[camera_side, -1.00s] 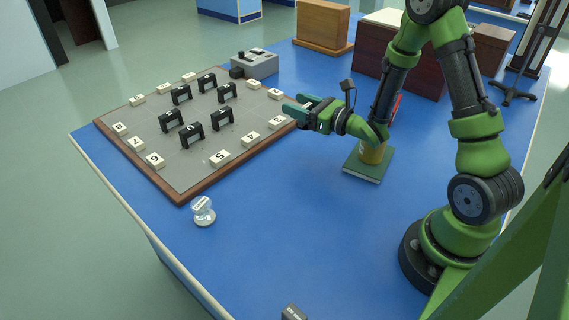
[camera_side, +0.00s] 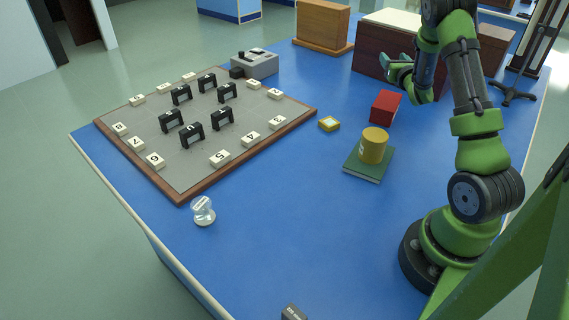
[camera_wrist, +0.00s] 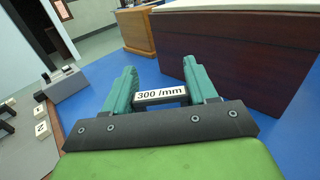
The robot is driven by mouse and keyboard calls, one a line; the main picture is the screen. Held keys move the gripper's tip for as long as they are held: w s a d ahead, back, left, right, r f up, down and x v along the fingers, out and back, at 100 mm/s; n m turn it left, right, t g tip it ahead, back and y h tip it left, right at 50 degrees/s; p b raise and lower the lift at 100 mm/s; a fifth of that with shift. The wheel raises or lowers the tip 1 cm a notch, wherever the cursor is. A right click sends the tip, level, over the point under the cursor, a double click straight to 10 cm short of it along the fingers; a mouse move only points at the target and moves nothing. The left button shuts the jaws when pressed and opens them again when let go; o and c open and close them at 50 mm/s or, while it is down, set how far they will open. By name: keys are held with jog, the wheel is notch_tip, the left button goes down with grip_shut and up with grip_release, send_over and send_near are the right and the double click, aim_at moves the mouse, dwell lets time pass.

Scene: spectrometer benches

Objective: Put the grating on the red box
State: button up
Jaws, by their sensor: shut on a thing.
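My gripper (camera_side: 397,72) is raised over the back right of the blue table, up and slightly to the right of the red box in the side view. It is shut on the grating (camera_wrist: 160,96), a small dark block with a white "300 /mm" label, held between the teal fingers in the wrist view. The grating is hard to make out in the side view. The red box (camera_side: 385,107) stands on the table, its top bare. It is not visible in the wrist view.
A yellow cylinder (camera_side: 373,145) stands on a green book (camera_side: 362,172) in front of the red box. A dark wooden chest (camera_side: 374,62) stands close behind my gripper. A board (camera_side: 180,187) with black holders is at left.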

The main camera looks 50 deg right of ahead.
notch_tip(320, 180, down, 7)
jog(key=shift+f, duration=0.15)
dwell(0.4)
jog(key=shift+f, duration=0.15)
jog(key=o, duration=1.1)
jog(key=shift+c, duration=0.2)
